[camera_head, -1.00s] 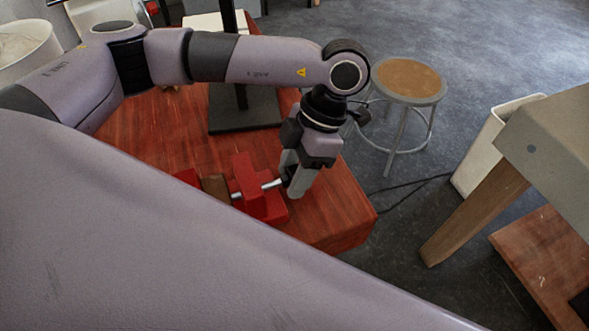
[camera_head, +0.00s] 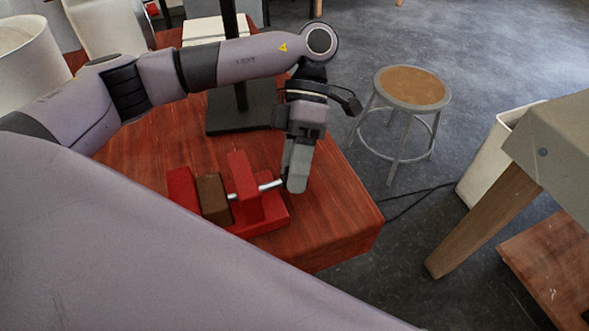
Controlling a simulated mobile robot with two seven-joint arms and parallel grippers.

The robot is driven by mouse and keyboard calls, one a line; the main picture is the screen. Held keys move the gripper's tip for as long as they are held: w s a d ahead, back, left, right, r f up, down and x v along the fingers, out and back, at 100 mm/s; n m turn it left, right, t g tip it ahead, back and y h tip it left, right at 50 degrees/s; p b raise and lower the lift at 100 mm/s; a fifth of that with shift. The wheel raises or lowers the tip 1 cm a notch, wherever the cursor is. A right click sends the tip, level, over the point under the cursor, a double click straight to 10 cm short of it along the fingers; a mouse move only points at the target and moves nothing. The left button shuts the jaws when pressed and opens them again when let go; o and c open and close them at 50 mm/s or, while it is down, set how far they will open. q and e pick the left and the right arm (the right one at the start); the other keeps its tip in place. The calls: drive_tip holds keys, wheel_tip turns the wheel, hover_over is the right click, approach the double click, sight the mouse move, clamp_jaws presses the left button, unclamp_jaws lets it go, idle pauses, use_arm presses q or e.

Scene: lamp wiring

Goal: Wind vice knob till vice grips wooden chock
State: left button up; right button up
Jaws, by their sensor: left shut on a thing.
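The red vice (camera_head: 268,217) sits on the red wooden table. The brown wooden chock (camera_head: 212,198) stands between its two red jaws, close to the left jaw (camera_head: 182,187). A narrow gap with a bit of metal rod shows between the chock and the right jaw (camera_head: 244,178). The silver screw (camera_head: 270,185) runs from the right jaw to my left gripper (camera_head: 297,183), which points down and is shut at the screw's outer end, on the vice knob. The fingers hide the knob. My right gripper is out of view.
A black stand (camera_head: 243,115) rises behind the vice on the table (camera_head: 335,205). A stool (camera_head: 412,90) and a pale bin (camera_head: 488,150) stand on the floor to the right. A large grey part of mine covers the lower left.

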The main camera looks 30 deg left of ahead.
idle(0.4)
use_arm(q)
drive_tip(key=o, duration=1)
drive_tip(key=shift+o, duration=0.2)
drive_tip(key=v, duration=0.7)
drive_tip(key=shift+c, duration=0.2)
